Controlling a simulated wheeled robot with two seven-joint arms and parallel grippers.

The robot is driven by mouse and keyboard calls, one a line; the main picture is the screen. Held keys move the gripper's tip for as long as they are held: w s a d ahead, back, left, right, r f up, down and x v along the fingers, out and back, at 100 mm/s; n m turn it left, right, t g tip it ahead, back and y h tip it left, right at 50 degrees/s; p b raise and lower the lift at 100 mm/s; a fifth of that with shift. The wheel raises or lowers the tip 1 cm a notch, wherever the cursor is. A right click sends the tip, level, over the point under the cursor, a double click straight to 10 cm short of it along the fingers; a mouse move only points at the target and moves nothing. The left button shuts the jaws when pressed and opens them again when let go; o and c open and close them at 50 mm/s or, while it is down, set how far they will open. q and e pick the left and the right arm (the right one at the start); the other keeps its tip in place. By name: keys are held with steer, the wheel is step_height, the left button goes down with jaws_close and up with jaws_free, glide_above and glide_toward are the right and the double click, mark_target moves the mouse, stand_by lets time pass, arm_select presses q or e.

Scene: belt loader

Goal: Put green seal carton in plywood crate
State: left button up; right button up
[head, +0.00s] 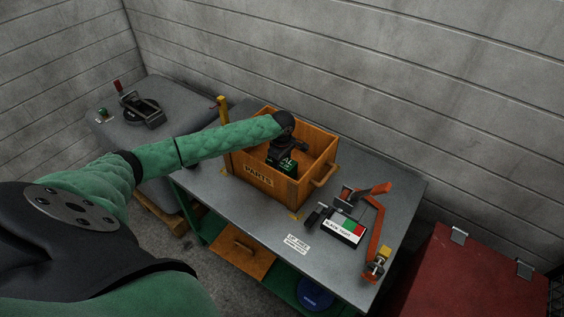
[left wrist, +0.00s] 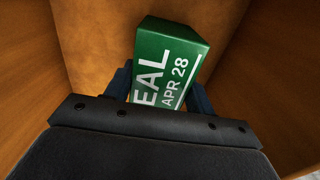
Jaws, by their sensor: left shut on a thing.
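The plywood crate (head: 258,181), marked PARTS, stands open on the grey table. My left gripper (head: 284,158) reaches down inside it. The left gripper, also in the left wrist view (left wrist: 160,90), is shut on the green seal carton (left wrist: 172,60), which reads "EAL" and "APR 28". The carton also shows in the head view (head: 288,165), inside the crate walls. It looks tilted in the wrist view. I cannot tell whether it touches the crate floor. My right gripper is not in view.
The grey table (head: 270,222) carries a white, green and red box (head: 344,230) and an orange-handled tool (head: 375,215) right of the crate. A red chest (head: 455,275) stands at the right. A yellow post (head: 222,108) rises behind the crate's left side.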

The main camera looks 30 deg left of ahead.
arm_select(q)
steer(key=o, duration=1)
steer(key=shift+o, duration=0.2)
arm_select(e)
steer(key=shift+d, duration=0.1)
arm_select(q)
steer(key=shift+r, duration=0.55)
step_height(320, 180, up, 10)
steer(key=b, duration=0.3)
steer(key=shift+f, duration=0.1)
steer(key=shift+r, duration=0.6)
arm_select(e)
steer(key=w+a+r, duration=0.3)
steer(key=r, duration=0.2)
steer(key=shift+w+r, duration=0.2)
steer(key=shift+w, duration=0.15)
